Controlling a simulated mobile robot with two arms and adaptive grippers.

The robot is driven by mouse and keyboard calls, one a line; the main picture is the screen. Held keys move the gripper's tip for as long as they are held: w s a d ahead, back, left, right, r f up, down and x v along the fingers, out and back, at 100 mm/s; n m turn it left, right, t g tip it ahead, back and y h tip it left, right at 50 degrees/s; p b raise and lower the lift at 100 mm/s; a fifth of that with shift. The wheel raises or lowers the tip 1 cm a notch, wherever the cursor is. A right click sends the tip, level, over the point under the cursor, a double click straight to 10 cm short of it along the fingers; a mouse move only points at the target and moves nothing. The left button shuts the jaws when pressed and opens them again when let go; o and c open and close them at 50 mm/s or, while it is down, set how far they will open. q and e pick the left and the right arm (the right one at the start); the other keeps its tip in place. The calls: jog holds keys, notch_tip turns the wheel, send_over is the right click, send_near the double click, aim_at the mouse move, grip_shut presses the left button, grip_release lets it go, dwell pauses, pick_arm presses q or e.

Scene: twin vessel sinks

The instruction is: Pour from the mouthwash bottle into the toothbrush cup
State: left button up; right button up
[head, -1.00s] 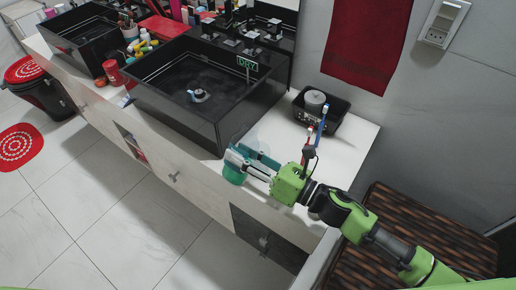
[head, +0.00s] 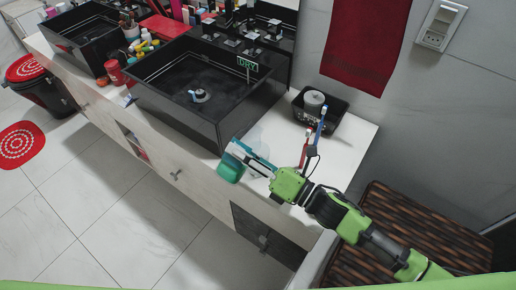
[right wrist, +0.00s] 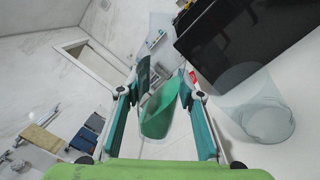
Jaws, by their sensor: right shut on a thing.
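My right gripper (head: 250,162) is shut on the mouthwash bottle (head: 230,169), a clear vessel with teal-green liquid, at the counter's front edge. In the right wrist view the bottle (right wrist: 158,112) sits between the two fingers (right wrist: 162,100), and its liquid surface slants across it. A clear, empty-looking cup (right wrist: 262,118), which appears to be the toothbrush cup, stands to the right of the fingers, apart from the bottle. In the head view it is only faint beside the gripper. My left gripper is not in view.
A black vessel sink (head: 190,95) stands left of the gripper. A blue toothbrush (head: 320,125) and a red one (head: 305,148) stand just behind my right wrist; their base is hidden. A black box (head: 335,118) is at the back. The white counter (head: 355,140) is bare at right.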

jog(key=shift+r, duration=0.2)
dwell(0.4)
jog(key=shift+s+a+f+m+b, duration=0.15)
jog(key=shift+f+m+b, duration=0.1)
jog(key=shift+f+m, duration=0.3)
jog(key=shift+s+f+m+b, duration=0.1)
jog(key=shift+f+m+b, duration=0.15)
jog(key=shift+f+m, duration=0.3)
dwell(1.4)
jog(key=shift+s+a+f+m+t+h, duration=0.15)
jog(key=shift+m+t, duration=0.1)
jog(key=shift+m, duration=0.75)
jog(key=shift+s+a+f+m+t+h, duration=0.15)
jog(key=shift+m+t, duration=0.1)
jog(key=shift+m, duration=0.75)
dwell(2.9)
